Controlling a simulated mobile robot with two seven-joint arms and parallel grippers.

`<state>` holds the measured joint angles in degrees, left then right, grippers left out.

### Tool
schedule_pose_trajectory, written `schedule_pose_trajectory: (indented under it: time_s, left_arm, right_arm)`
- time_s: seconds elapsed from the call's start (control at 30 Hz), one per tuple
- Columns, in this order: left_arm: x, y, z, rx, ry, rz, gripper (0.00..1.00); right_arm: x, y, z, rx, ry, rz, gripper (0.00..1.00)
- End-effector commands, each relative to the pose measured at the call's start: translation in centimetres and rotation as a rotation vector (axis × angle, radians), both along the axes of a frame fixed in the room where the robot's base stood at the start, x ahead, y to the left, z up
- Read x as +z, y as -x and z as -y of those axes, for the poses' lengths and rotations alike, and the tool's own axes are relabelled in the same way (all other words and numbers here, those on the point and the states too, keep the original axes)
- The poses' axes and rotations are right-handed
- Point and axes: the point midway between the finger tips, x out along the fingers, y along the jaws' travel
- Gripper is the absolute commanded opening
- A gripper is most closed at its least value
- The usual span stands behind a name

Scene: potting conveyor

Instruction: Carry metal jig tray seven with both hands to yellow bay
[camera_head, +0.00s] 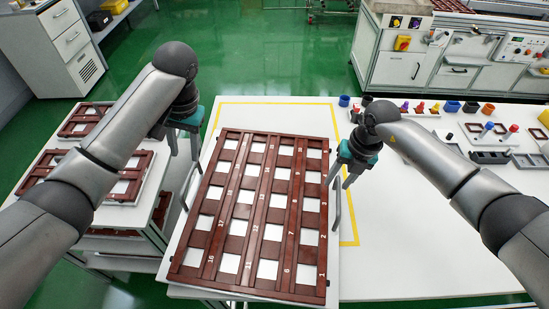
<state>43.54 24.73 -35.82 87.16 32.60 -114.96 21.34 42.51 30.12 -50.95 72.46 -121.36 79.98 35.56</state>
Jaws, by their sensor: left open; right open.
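The jig tray (254,212) is a large reddish-brown lattice with numbered rows of square openings, and it lies across the white table. My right gripper (341,183) is open by the right handle. Neither gripper clearly holds anything.
Similar brown trays (130,178) sit on a rack at left. Coloured cups and small parts (452,106) stand on the table at right, with dark bins (489,157) nearby. White table (400,240) is clear right of the tray. Cabinets stand behind on the green floor.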

Motion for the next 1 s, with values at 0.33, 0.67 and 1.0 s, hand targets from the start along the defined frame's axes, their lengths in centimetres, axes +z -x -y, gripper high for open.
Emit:
schedule_pose_trajectory:
  time_s: [0.33, 0.67, 1.0]
  left_arm:
    - [0.0, 0.0, 0.0, 0.0, 0.0, 0.0, 0.45]
    - [-0.1, 0.0, 0.0, 0.0, 0.0, 0.0, 0.45]
    - [-0.1, 0.0, 0.0, 0.0, 0.0, 0.0, 0.45]
  right_arm:
    - [7.1, 0.0, 1.5, -0.001, 0.002, 0.007, 0.45]
    - [10.7, 0.2, 2.2, -0.001, 0.001, 0.002, 0.45]
    - [10.8, 0.2, 2.2, -0.001, 0.001, 0.002, 0.45]
